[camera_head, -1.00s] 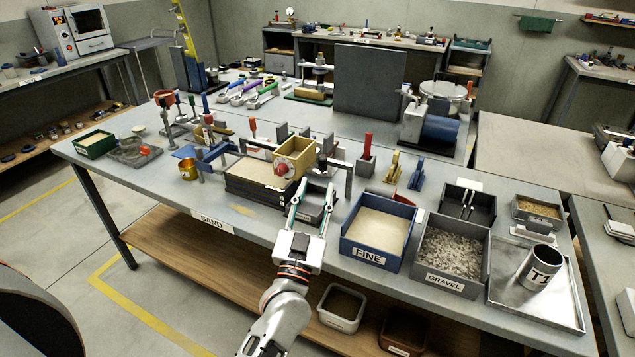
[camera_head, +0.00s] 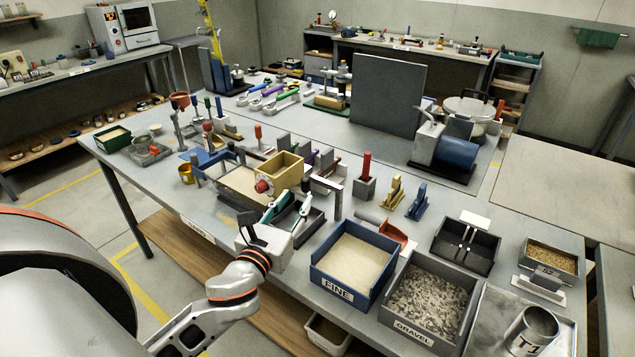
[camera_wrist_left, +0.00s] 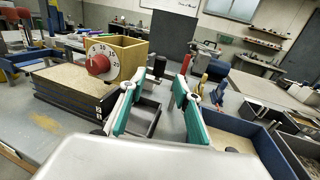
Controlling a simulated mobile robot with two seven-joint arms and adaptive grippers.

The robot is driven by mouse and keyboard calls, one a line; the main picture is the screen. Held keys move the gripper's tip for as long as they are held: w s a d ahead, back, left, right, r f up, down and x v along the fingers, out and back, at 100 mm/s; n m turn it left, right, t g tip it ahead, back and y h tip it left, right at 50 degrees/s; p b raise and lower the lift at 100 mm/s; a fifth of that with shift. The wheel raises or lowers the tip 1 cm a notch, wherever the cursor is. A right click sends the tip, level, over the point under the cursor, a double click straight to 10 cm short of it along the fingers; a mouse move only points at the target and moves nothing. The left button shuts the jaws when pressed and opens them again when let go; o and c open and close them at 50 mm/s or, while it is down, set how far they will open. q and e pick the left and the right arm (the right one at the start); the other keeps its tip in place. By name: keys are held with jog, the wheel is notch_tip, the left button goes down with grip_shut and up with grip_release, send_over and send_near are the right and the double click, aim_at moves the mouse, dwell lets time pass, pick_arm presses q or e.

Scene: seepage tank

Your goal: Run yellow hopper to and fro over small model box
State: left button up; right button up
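The yellow hopper (camera_head: 284,170) is an open-topped box with a red knob on a white dial. It sits over the right end of the sand-filled small model box (camera_head: 232,182). In the left wrist view the hopper (camera_wrist_left: 128,52) stands at left, above the dark layered side of the model box (camera_wrist_left: 65,104). My left gripper (camera_head: 294,201) is in front and right of the hopper, apart from it. Its two teal fingers (camera_wrist_left: 156,84) are spread with nothing held between them. My right gripper is out of view.
The blue FINE bin (camera_head: 326,285) and GRAVEL bin (camera_head: 388,320) stand right of my left gripper. A dark tray (camera_head: 300,228) lies by the fingers. A red-handled tool (camera_head: 366,170) and a red scoop (camera_head: 398,234) stand behind the FINE bin.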

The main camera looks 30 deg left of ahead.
aim_at(304, 188)
pick_arm(q)
jog(key=w, duration=0.2)
jog(key=w+a, duration=0.1)
jog(key=w, duration=0.4)
jog(key=shift+w+a+p, duration=0.2)
jog(key=shift+a+p, duration=0.1)
jog(key=shift+d, duration=0.1)
grip_shut()
